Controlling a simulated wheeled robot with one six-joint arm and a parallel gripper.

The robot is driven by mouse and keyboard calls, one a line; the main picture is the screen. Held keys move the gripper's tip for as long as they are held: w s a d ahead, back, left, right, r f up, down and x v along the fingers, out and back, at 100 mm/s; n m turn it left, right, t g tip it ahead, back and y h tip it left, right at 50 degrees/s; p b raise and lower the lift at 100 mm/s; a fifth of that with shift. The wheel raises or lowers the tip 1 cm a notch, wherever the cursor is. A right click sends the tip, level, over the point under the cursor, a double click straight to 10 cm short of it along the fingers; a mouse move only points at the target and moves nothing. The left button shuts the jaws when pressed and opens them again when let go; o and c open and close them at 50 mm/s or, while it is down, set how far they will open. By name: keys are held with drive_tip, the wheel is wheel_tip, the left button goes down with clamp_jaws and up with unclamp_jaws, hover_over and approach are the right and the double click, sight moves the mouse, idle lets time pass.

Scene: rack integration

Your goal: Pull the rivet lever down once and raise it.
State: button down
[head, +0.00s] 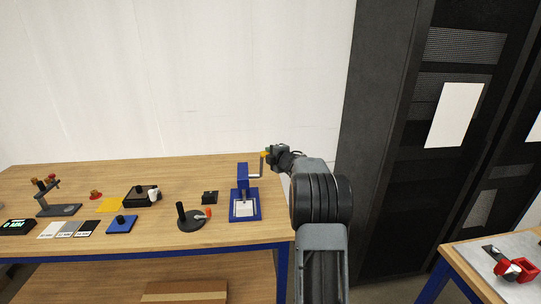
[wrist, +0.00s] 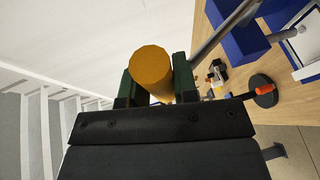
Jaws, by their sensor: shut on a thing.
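The rivet press (head: 243,190) is blue and stands at the right end of the wooden bench, with a pale plate on its base. Its lever (head: 261,164) is a grey crank arm on the right side, ending in a yellow-orange knob. My gripper (head: 269,153) is at that knob, at about the height of the press top. In the wrist view the orange knob (wrist: 151,70) sits between the two green fingers of my gripper (wrist: 155,80), which are shut on it. Part of the blue press (wrist: 236,38) shows at the upper right there.
The bench (head: 165,172) holds a black round base with a post and red-orange part (head: 193,218), a small black block (head: 210,197), a blue block (head: 122,224) and a lever stand (head: 58,208). A dark rack (head: 400,150) stands at right. A second table (head: 490,262) is at lower right.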

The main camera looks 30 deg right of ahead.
drive_tip(key=c, duration=0.9)
unclamp_jaws()
drive_tip(key=shift+w, duration=0.1)
drive_tip(key=shift+s, duration=0.25)
drive_tip(key=s+r+b, duration=0.1)
drive_tip(key=s, duration=0.3)
drive_tip(key=s+b, duration=0.1)
drive_tip(key=s, duration=0.3)
drive_tip(key=s+r+b, duration=0.1)
drive_tip(key=s, duration=0.4)
drive_tip(key=shift+a+r, duration=0.3)
